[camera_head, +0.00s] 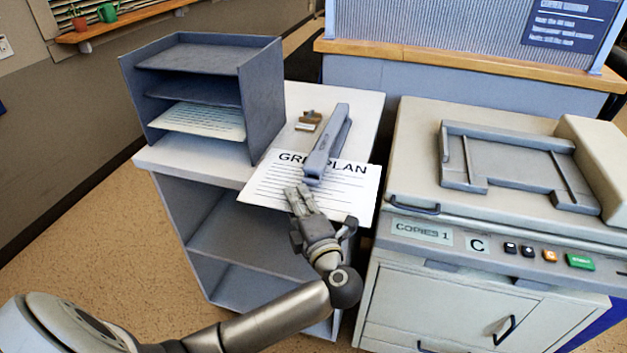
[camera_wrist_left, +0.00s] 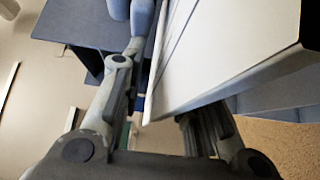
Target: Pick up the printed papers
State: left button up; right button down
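A white printed sheet (camera_head: 262,190), headed with "GR" and "PLAN" around a covered gap, lies at the front of the small cabinet top (camera_head: 205,160) and sticks out past its front edge. A grey stapler-like tool (camera_head: 327,145) lies over its upper part. My left gripper (camera_head: 300,196) is at the sheet's front part, with finger parts showing over the printed lines. In the left wrist view a pale flat surface (camera_wrist_left: 225,45) runs between the fingers (camera_wrist_left: 160,75) and hides one fingertip. I cannot tell whether they grip the sheet. My right gripper is out of view.
A grey shelf tray (camera_head: 262,95) with another printed sheet (camera_head: 205,121) stands at the back left of the cabinet. A small brown item (camera_head: 308,121) lies beside the tool. A copier (camera_head: 415,180) stands close on the right. Open cabinet shelves (camera_head: 255,237) are below.

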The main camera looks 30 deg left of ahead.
pick_arm(q)
grip_shut()
jog(key=shift+r, duration=0.1)
dwell(0.4)
